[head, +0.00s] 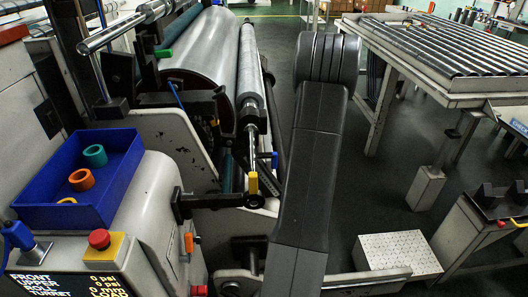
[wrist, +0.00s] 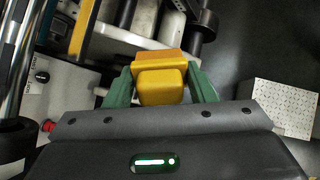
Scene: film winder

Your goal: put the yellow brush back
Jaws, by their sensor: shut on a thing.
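In the wrist view my gripper (wrist: 161,82) has its two green fingers closed on the sides of a yellow block-shaped thing, the yellow brush (wrist: 160,86). It shows as two stacked yellow parts, and no bristles can be seen. The brush is held over the machine's lower frame, with dark floor to its right; I cannot tell whether it touches anything below. In the head view my dark arm fills the middle, and neither my gripper nor the held brush can be made out. The brush's place is not identifiable.
The winder's big roller (head: 200,60) is behind. A roller table (head: 440,55) stands right.

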